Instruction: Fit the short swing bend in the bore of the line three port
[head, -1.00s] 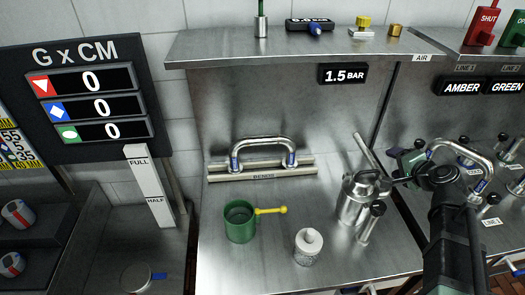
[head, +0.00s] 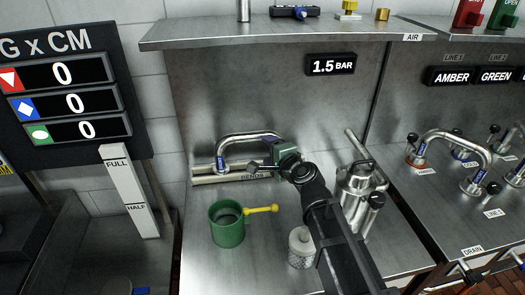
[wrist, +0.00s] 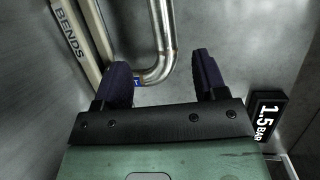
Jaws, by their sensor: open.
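A polished U-shaped swing bend (head: 238,139) sits on the rack marked BENDS (head: 205,180) at the back wall. It has a blue band at its left end; its right end is hidden behind my gripper. In the wrist view the bend (wrist: 160,35) curves between my fingers, with a blue label ending in T partly hidden by the left finger. My gripper (wrist: 162,75) is open around or just above that curve, with gaps visible. A second bend (head: 455,138) stands on the ports at the right. I cannot make out which port is line three.
A shelf (head: 300,30) overhangs the rack. Small black-knobbed valves surround the ports.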

